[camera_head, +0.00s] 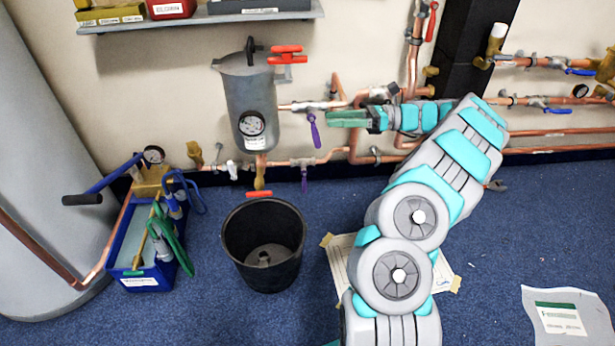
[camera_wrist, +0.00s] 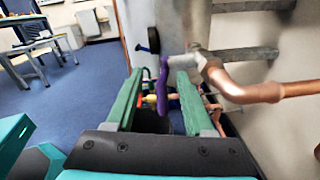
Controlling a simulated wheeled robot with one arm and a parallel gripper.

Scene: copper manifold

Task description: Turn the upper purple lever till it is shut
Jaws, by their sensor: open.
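The upper purple lever (camera_head: 314,131) hangs down, slightly tilted, from a valve on the upper copper pipe, right of the grey tank (camera_head: 250,105). In the wrist view the purple lever (camera_wrist: 162,88) stands between my two green fingers, with a gap on each side. My gripper (camera_head: 329,119) is open, just right of the lever in the head view, pointing left. It also shows in the wrist view (camera_wrist: 160,75). A lower purple lever (camera_head: 304,180) hangs from the lower pipe.
A red-handled valve (camera_head: 287,54) sits at the tank's top right, below a shelf (camera_head: 200,22). A black bucket (camera_head: 263,243) stands on the floor below. A blue tool crate (camera_head: 140,276) is at left. Copper pipes run along the wall behind my arm.

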